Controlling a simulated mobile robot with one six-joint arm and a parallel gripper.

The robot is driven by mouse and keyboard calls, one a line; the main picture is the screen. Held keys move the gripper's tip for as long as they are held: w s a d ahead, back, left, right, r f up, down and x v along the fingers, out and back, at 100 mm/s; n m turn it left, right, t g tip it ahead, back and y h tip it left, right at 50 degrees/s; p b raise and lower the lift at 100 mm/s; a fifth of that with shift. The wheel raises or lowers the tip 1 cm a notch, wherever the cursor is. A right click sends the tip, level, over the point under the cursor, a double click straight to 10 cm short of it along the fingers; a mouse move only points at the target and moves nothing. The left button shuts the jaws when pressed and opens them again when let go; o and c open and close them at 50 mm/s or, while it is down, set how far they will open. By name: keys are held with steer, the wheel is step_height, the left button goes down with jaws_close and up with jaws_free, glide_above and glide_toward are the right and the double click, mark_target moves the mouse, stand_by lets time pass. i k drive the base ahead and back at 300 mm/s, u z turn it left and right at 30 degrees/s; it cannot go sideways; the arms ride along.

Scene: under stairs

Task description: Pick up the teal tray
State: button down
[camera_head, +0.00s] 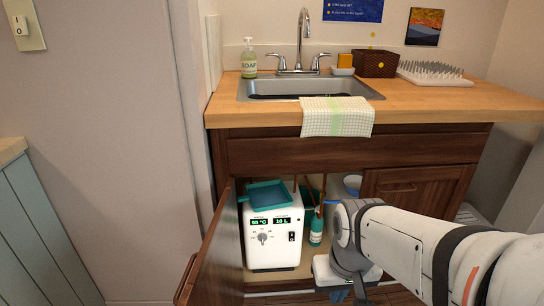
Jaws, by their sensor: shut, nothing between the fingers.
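The teal tray (268,193) is a shallow tray with a raised rim. It rests on top of a white heater box (272,234) inside the open cabinet under the sink. My gripper (338,296) is low in the picture, to the right of the box and below the tray's level. It is shut and empty, apart from the tray. My wrist and the picture's lower edge hide part of it.
The open cabinet door (213,255) stands left of the box. A teal bottle (316,232) stands right of it, and a bucket (352,184) is partly hidden behind my arm. The countertop (425,106) overhangs the opening; a checked towel (337,116) hangs from its front edge.

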mark_target(263, 196)
steer(key=u, duration=0.2)
steer(key=k, duration=0.55)
steer(key=z, duration=0.4)
steer(key=i, duration=1.4)
steer(key=u, duration=0.25)
